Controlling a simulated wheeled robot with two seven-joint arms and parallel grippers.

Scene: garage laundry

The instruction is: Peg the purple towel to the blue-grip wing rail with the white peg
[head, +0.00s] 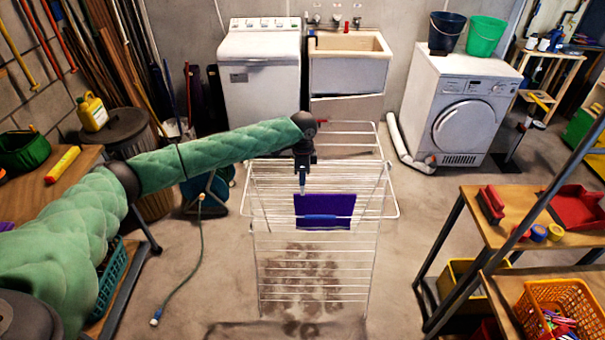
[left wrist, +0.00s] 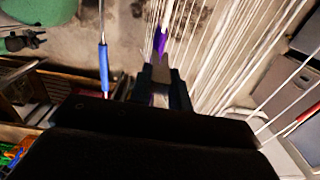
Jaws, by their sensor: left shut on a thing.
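The purple towel (head: 340,203) hangs on the white drying rack (head: 262,262). The blue grip (head: 320,217) of the wing rail crosses in front of its lower part in the head view. In the left wrist view the blue grip (left wrist: 104,68) is left of the fingers, and the towel (left wrist: 160,40) shows as a narrow purple strip beyond the fingertips. My left gripper (head: 303,184) points down at the towel's upper left edge. It is shut on a small pale piece, seemingly the white peg (left wrist: 160,73), mostly hidden by the fingers. I cannot tell whether it touches the towel. My right gripper is out of view.
A rail with a red grip (head: 337,97) is at the rack's far side. A shelf (head: 525,213) with an orange basket (head: 555,300) stands right, and a wooden bench (head: 62,172) left. A washer (head: 258,65), sink (head: 350,68) and dryer (head: 455,105) line the back.

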